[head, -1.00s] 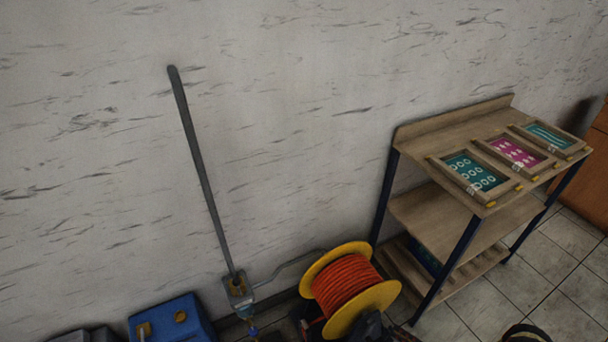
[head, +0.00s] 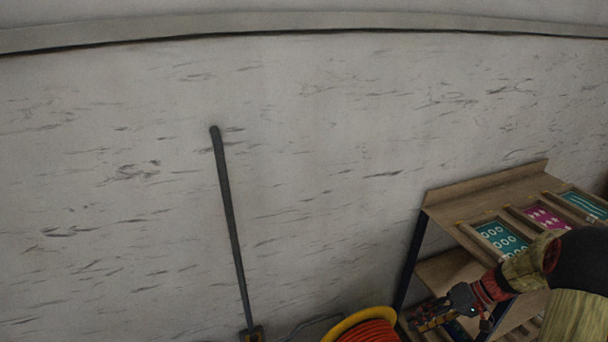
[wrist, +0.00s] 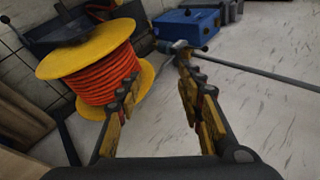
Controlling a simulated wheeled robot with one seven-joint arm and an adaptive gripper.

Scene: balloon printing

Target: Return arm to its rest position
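My gripper (head: 441,311) shows at the lower right of the head view, at the end of my raised arm, in front of the wooden shelf unit (head: 484,187). In the wrist view my gripper (wrist: 157,92) has its two yellow-padded fingers spread wide apart. It is open, with nothing between the fingers. Beyond the left finger is a yellow reel wound with orange hose or cable (wrist: 103,72); the gap makes them look apart. My arm hides part of the shelf's front in the head view.
Teal and magenta framed screens (head: 501,238) lie on the shelf top. The reel (head: 368,330) sits left of the shelf. A grey pole (head: 232,230) stands near the wall. A blue box (wrist: 187,27) is on the floor beyond the reel. The wall left of the pole is clear.

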